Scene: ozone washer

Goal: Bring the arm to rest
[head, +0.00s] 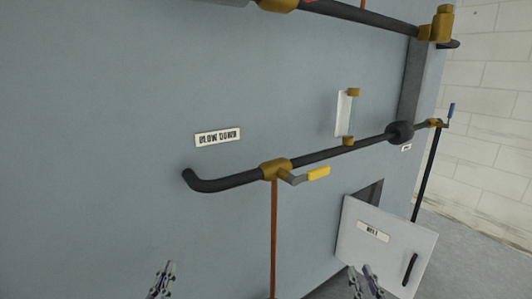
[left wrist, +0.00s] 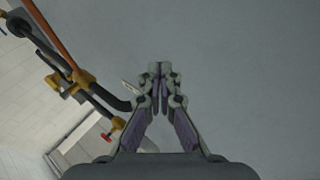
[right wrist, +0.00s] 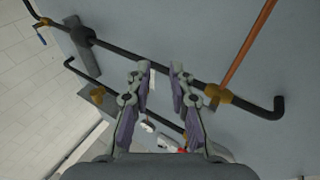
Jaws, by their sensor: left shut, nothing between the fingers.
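My left gripper (head: 165,270) shows at the bottom edge of the head view, in front of the blue-grey panel. In the left wrist view its fingertips (left wrist: 161,68) are together with nothing between them. My right gripper (head: 363,273) is at the bottom of the head view, in front of the lower part of the white door. In the right wrist view its fingers (right wrist: 160,72) are apart, with an empty gap. Both grippers appear clear of the pipes. Most of both arms is out of the head view.
The blue-grey panel (head: 100,100) carries a dark pipe (head: 230,182) with a brass valve and yellow handle (head: 318,173). A thin copper pipe (head: 274,235) runs down from it. A "BLOW DOWN" label (head: 217,137) sits above. The white door (head: 390,255) hangs open at lower right.

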